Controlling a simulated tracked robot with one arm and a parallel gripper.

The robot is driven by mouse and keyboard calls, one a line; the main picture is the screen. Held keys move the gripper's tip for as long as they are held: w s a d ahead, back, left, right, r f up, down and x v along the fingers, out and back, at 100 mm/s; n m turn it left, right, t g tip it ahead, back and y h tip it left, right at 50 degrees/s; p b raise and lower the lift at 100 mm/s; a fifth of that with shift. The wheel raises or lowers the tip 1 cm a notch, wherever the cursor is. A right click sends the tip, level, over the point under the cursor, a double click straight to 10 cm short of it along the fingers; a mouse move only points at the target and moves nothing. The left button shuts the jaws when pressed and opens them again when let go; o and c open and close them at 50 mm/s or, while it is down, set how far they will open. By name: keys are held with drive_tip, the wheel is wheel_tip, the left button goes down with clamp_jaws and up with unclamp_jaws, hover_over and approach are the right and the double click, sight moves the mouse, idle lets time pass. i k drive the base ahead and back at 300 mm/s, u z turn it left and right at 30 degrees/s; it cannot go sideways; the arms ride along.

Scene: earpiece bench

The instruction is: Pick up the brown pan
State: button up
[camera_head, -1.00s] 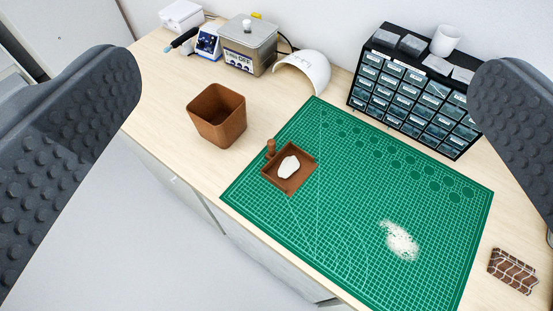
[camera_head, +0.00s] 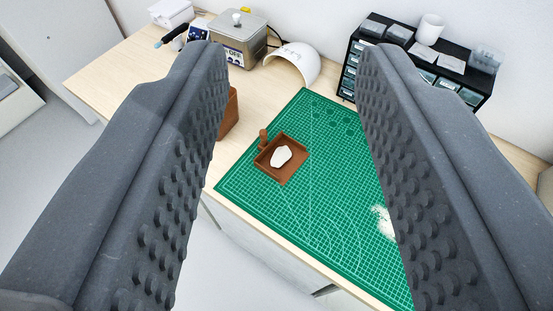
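The brown pan (camera_head: 290,175) is a shallow square tray with a short upright knob-like handle (camera_head: 263,139) at its back left corner. It lies flat on the green cutting mat (camera_head: 325,215). A white rounded piece (camera_head: 281,156) lies in it. My gripper (camera_head: 288,55) is open and empty, its two dark studded fingers reaching in from the left and right sides of the view. The pan shows in the gap between the fingers, apart from both; it appears to be farther off, below them.
A brown bin (camera_head: 230,114) stands left of the mat, mostly hidden by the left finger. A black drawer cabinet (camera_head: 350,72), partly behind the right finger, a white curved shell (camera_head: 292,62) and a metal bath (camera_head: 240,45) stand behind. White powder (camera_head: 383,221) lies on the mat.

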sight(279, 159)
drive_tip(key=k, duration=1.2)
drive_tip(key=u, duration=0.65)
drive_tip(key=i, duration=2.15)
drive_tip(key=z, duration=0.6)
